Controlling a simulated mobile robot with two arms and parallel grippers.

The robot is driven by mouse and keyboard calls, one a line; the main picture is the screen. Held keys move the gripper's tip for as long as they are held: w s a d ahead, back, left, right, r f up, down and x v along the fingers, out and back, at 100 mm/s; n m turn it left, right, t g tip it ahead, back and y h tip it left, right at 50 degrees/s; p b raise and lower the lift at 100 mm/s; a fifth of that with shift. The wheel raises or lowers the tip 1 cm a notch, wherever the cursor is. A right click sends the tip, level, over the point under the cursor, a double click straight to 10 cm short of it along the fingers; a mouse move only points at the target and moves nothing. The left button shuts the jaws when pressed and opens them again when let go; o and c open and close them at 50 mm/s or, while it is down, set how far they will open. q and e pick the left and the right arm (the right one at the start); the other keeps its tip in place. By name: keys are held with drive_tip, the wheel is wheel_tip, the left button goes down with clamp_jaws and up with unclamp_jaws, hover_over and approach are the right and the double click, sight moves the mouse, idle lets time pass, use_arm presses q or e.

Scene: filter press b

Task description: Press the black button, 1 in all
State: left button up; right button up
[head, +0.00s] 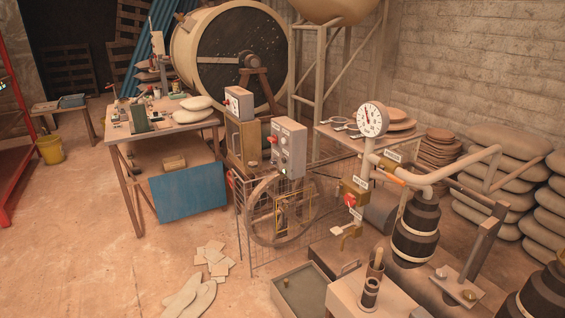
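A grey control box (289,147) stands on a post near the middle of the head view. Its front carries several small buttons and labels, with a red knob on its left side. Some of the small spots on its face are dark, but they are too small to tell which is the black button. A second, smaller grey box (239,103) with a dial and a red spot stands behind it to the left. Neither of my grippers is in view.
A wire guard with a large wheel (281,210) stands below the control box. A pressure gauge (372,119) and pipes with a red-handled valve (350,201) are to its right. A workbench (195,126) is at left. Floor at front left is mostly clear, with loose sheets and sacks.

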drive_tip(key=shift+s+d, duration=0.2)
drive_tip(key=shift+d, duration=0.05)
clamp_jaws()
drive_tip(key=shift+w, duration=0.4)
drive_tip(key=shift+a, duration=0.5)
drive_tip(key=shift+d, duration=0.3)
